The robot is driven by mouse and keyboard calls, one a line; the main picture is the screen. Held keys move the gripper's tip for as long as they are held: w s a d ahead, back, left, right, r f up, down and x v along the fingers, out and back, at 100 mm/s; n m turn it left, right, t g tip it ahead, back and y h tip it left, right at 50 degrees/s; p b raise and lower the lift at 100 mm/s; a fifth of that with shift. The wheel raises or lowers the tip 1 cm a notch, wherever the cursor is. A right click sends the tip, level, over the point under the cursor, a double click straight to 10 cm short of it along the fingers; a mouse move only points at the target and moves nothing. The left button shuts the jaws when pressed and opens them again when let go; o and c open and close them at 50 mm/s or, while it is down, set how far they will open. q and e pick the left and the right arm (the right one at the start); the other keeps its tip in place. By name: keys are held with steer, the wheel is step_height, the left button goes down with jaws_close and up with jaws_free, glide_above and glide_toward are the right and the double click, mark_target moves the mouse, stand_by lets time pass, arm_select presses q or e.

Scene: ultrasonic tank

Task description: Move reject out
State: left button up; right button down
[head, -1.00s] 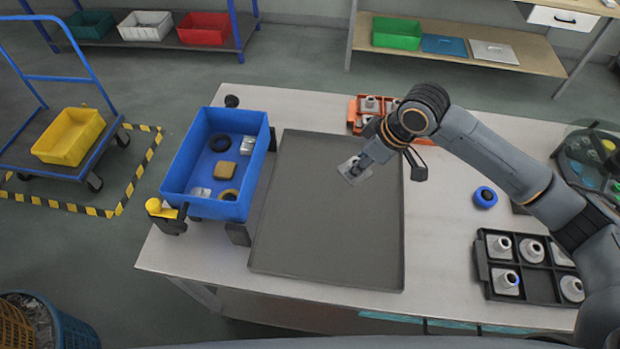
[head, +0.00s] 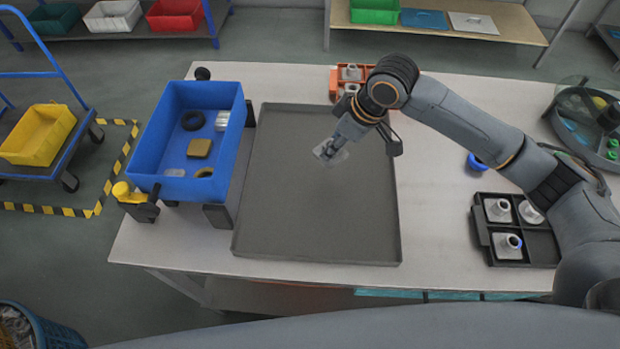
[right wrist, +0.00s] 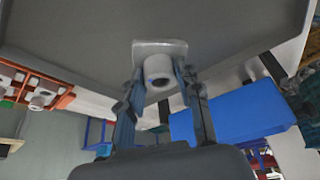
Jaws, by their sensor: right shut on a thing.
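My right gripper (head: 331,148) is shut on a pale grey part with a square flange (head: 327,154). It holds the part over the dark grey tray (head: 310,235), to the right of the blue bin (head: 168,185). In the right wrist view the fingers (right wrist: 158,85) sit on either side of the part, whose flange and short round tube (right wrist: 158,66) show. The blue bin holds a dark ring (head: 193,120), a brown block (head: 199,148) and other small pieces. My left gripper is out of view.
A black compartment tray (head: 483,238) with pale parts stands at the right, partly behind my arm. An orange rack (head: 334,84) with parts is at the back. A blue round item (head: 475,162) lies near my forearm. A yellow-topped fixture (head: 124,192) stands by the bin.

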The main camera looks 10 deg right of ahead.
steer(key=c, duration=0.8)
jaws_free()
steer(key=shift+c, duration=0.2)
steer(key=v, duration=1.2)
steer(key=shift+f, duration=0.1)
